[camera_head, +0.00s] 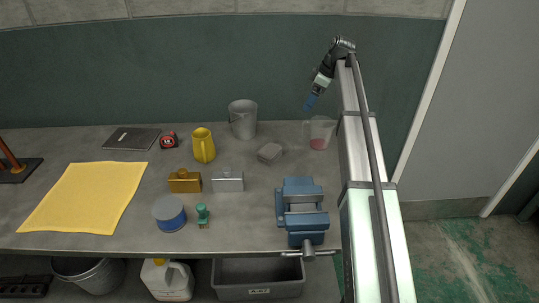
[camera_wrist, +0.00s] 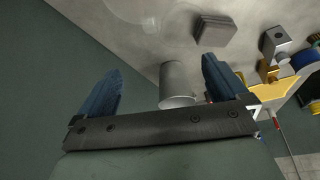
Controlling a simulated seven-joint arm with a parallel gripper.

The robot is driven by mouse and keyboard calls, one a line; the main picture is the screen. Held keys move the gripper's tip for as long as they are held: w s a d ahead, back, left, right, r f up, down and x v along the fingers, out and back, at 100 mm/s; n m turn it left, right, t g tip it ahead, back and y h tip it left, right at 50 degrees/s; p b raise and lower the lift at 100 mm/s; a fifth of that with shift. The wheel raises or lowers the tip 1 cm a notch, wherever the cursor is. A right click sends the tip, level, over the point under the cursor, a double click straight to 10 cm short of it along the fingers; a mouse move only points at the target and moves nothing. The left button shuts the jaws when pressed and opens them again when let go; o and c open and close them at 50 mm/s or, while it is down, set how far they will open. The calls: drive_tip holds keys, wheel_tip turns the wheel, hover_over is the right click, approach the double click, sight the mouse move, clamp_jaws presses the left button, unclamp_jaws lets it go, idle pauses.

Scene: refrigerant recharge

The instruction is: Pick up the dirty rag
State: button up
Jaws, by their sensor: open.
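A small grey, layered block (camera_head: 270,153) lies on the bench right of centre and looks like a folded rag, though I cannot be sure. It also shows at the top of the wrist view (camera_wrist: 214,31), beyond my fingers. A flat yellow cloth (camera_head: 86,197) is spread at the left of the bench; it looks clean. My gripper (camera_head: 309,103) is raised near the back wall, above the clear measuring jug and apart from both cloth-like things. Its blue fingers are spread and empty in the wrist view (camera_wrist: 162,65).
A clear jug (camera_head: 319,132) with red liquid stands below my gripper. A grey metal cup (camera_head: 243,119), yellow mug (camera_head: 203,145) and blue vise (camera_head: 301,212) stand around the grey block. Bare bench lies between them. A grey bin (camera_head: 258,279) sits below the bench.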

drive_tip(key=s+a+n, duration=0.1)
drive_tip(key=a+n, duration=0.1)
drive_tip(key=a, duration=1)
drive_tip(key=m+g+h, duration=0.2)
drive_tip(key=m+h, duration=0.2)
drive_tip(key=m, duration=0.1)
hover_over(270, 150)
wheel_tip(270, 150, down, 4)
wheel_tip(270, 150, down, 13)
drive_tip(key=shift+w+a+f, duration=0.1)
drive_tip(key=c, duration=0.7)
